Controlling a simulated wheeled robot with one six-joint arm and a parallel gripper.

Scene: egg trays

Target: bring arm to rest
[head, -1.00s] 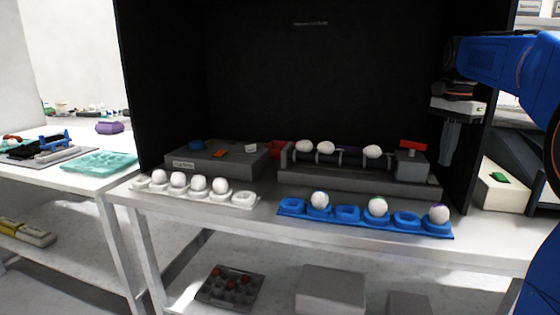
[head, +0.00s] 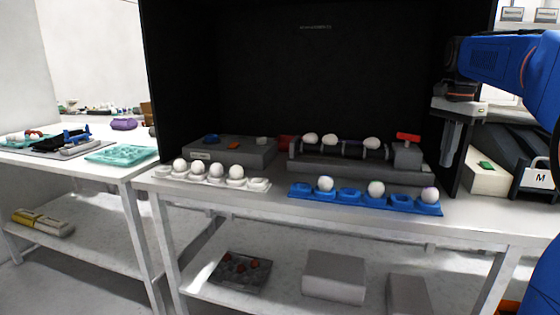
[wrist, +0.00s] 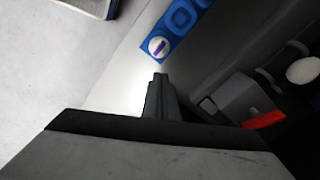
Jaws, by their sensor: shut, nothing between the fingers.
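My gripper (head: 451,148) hangs from my blue arm at the right of the head view, fingers pointing down and together, with nothing between them. It is above the right end of the table, to the right of the blue egg tray. In the wrist view the fingers (wrist: 160,98) are closed, and the end of the blue tray (wrist: 181,42) with a purple-marked egg (wrist: 158,47) lies beyond them. In the head view the blue egg tray (head: 349,194) holds three eggs with empty cups between. The white egg tray (head: 259,184) holds several white eggs and has an empty cup at its right end.
A grey roller device (head: 360,173) with three eggs and a red-topped block (head: 408,150) stands behind the blue tray. A dark panel (head: 469,110) stands close beside my gripper. A grey control box (head: 232,153) is at the back left.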

